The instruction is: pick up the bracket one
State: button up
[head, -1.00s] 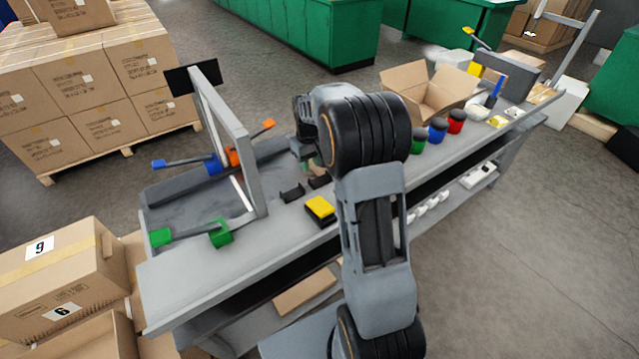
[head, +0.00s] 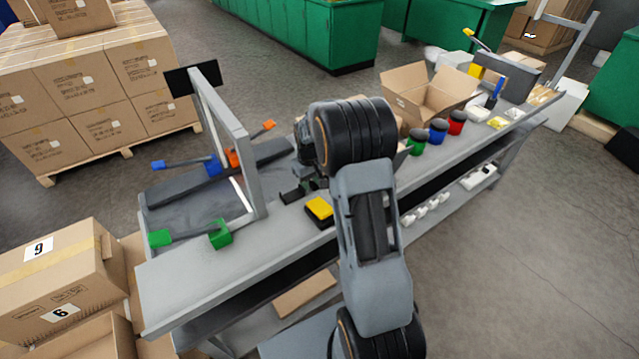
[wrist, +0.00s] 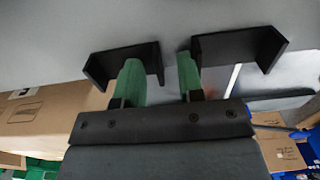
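Two black angled bracket pieces lie on the grey bench. In the wrist view one piece (wrist: 112,62) is at the left and the other (wrist: 240,47) at the right; whether they are separate brackets I cannot tell. In the head view one black piece (head: 291,196) shows beside my gripper (head: 314,182); the other is mostly hidden there. In the wrist view my gripper (wrist: 160,66) has its two green fingers apart, with bare bench between the tips. The left finger overlaps the left piece's right end; the right finger is beside the right piece's left end. Contact is unclear.
A black and yellow block (head: 320,210) sits just in front of the brackets. A grey frame (head: 245,165) stands to the left, with coloured clamps. Green, blue and red pots (head: 437,132) and an open carton (head: 425,95) are to the right. The bench's left front is clear.

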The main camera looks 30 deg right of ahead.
grip_shut()
dwell(0.3)
